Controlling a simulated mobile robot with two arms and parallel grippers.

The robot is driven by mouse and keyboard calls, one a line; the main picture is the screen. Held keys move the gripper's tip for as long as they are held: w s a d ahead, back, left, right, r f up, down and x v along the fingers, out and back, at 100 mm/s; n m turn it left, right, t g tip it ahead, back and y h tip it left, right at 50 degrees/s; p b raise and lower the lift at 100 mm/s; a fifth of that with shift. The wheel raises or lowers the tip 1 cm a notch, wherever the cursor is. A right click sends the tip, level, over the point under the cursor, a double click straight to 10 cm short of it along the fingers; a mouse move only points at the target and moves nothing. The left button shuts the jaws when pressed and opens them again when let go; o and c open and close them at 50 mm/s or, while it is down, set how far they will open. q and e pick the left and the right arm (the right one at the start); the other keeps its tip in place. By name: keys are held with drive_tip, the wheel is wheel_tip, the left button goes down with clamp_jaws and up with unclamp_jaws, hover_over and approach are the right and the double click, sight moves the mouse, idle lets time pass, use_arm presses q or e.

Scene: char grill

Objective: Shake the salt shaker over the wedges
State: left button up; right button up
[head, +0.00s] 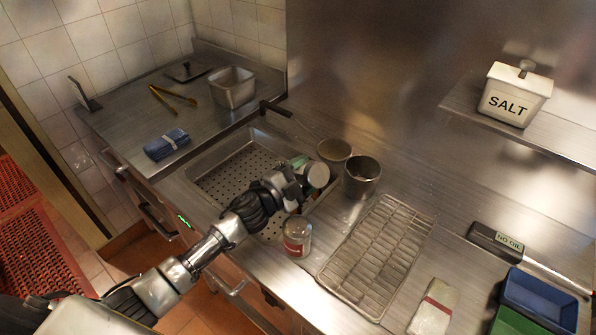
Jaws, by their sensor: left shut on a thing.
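My left gripper (303,184) is shut on a small container with a round pale end (318,175), which looks like the salt shaker. It is held tilted near the right edge of a perforated steel pan (212,181) set in the counter. My fingers hide most of its body. A pale green item shows just behind the gripper; I cannot tell what it is. I cannot make out any wedges; the visible part of the pan looks bare. My right gripper is out of view.
A glass jar with a red label (297,238) stands close below my gripper. A steel pot (361,177), a round bowl (334,150) and a wire rack (378,258) are to the right. A SALT box (513,103) sits on the shelf. Tongs (172,97) lie back left.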

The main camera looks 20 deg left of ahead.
use_arm(q)
drive_tip(key=shift+w+a+r, duration=0.1)
drive_tip(key=shift+r, duration=0.95)
wheel_tip(320, 180, down, 2)
drive_tip(key=shift+f, duration=0.2)
wheel_tip(320, 180, up, 3)
drive_tip(key=shift+a+r, duration=0.1)
wheel_tip(320, 180, down, 2)
drive_tip(key=shift+r, duration=0.95)
drive_tip(key=f, duration=0.3)
drive_tip(key=shift+d, duration=0.2)
drive_tip(key=shift+a+r, duration=0.1)
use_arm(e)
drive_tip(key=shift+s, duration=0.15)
